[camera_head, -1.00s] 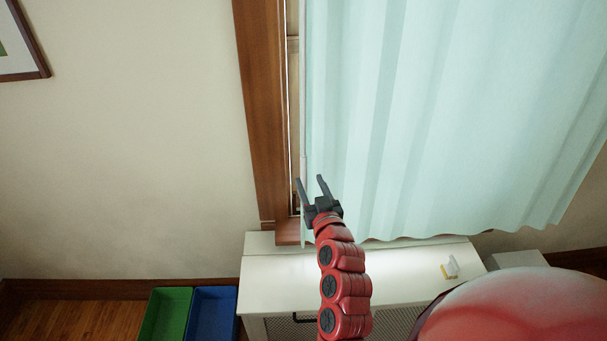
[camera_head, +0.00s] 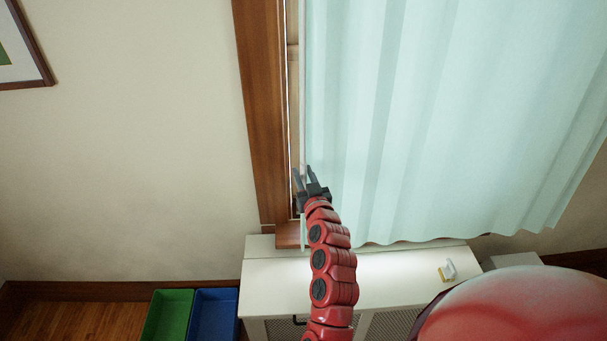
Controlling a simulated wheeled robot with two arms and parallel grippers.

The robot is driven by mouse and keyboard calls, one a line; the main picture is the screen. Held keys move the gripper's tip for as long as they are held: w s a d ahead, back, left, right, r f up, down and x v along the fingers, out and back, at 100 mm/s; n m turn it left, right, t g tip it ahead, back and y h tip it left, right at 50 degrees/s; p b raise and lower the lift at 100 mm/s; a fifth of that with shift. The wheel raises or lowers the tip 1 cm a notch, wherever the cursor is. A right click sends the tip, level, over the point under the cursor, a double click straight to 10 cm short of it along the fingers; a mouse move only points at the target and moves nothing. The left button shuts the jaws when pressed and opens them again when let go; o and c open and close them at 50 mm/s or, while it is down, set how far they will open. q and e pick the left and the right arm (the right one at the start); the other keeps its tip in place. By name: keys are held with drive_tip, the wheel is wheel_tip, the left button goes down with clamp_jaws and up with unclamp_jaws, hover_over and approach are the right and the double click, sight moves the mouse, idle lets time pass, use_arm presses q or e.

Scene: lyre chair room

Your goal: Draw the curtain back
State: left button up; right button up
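The pale mint-green curtain (camera_head: 430,110) hangs in folds over the window, with its left edge close to the brown window frame (camera_head: 262,110). My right gripper (camera_head: 303,173) is at the lower part of that left edge, fingers pointing up. Its two dark fingers are apart, one on either side of the edge as seen in the head view. I cannot tell whether they touch the cloth. A sliver of curtain shows left of my red wrist. My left gripper is not in view.
A white cabinet (camera_head: 275,275) stands below the curtain, with a small white and yellow item (camera_head: 447,271) on top. A green bin (camera_head: 168,315) and a blue bin (camera_head: 213,315) stand to its left. A framed picture (camera_head: 22,50) hangs on the bare left wall.

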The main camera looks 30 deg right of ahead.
clamp_jaws()
idle(1.1)
